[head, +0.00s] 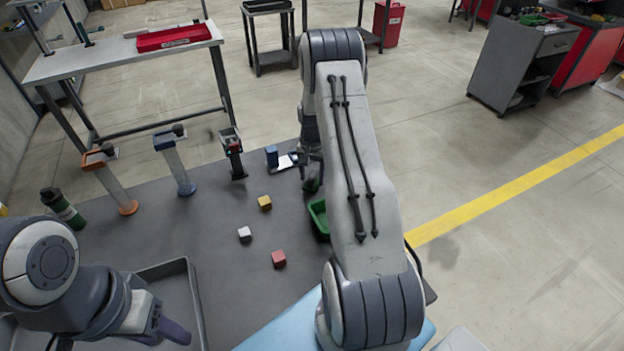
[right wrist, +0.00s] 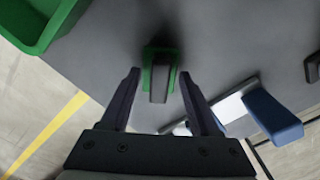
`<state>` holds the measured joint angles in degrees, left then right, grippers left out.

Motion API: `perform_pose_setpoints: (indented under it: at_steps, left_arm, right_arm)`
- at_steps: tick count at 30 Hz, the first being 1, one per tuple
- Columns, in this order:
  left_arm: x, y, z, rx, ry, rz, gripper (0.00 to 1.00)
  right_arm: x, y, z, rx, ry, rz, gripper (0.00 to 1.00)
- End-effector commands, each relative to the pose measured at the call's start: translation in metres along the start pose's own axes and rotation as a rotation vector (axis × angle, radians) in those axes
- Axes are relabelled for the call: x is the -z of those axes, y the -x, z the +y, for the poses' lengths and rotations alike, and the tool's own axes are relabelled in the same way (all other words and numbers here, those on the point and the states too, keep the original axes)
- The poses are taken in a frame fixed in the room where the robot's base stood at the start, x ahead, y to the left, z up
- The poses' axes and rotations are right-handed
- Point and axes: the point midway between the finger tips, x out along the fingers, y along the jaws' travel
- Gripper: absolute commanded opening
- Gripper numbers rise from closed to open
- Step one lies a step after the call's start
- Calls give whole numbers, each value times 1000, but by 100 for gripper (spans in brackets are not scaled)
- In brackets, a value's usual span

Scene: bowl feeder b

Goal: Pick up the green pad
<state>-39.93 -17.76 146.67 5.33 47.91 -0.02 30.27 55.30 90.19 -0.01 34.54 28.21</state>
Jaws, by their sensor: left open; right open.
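The green pad (right wrist: 147,56) shows in the right wrist view as a small green block with a grey upright piece on it, lying on the dark grey table top. My right gripper (right wrist: 159,74) is open, with its fingertips apart on either side of the pad's near part. I cannot tell whether they touch it. In the head view the green pad (head: 311,185) is a small dark green patch, mostly hidden by my right arm. My left gripper (head: 174,331) is low at the left, over the grey tray, open and empty.
A green bin (head: 318,214) stands close to the pad. A blue block on a white plate (head: 287,161) lies beside it. Several upright tubes (head: 177,166) stand at the back left. A grey tray (head: 194,290) is front left.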

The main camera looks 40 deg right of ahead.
Motion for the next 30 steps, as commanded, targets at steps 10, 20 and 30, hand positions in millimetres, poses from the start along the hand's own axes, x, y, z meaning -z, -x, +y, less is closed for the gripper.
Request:
perform_pose_setpoints:
  at_steps: [10, 20, 30]
  left_arm:
    - [0, 0, 0, 0, 0, 0, 50]
    - [0, 0, 0, 0, 0, 0, 50]
    - [-1, -12, -1, 0, 0, 0, 50]
  right_arm:
    - [0, -2, 0, 0, -1, 1, 20]
    - [1, 0, 0, 1, -1, 1, 0]
    - [2, 37, 0, 3, -1, 6, 0]
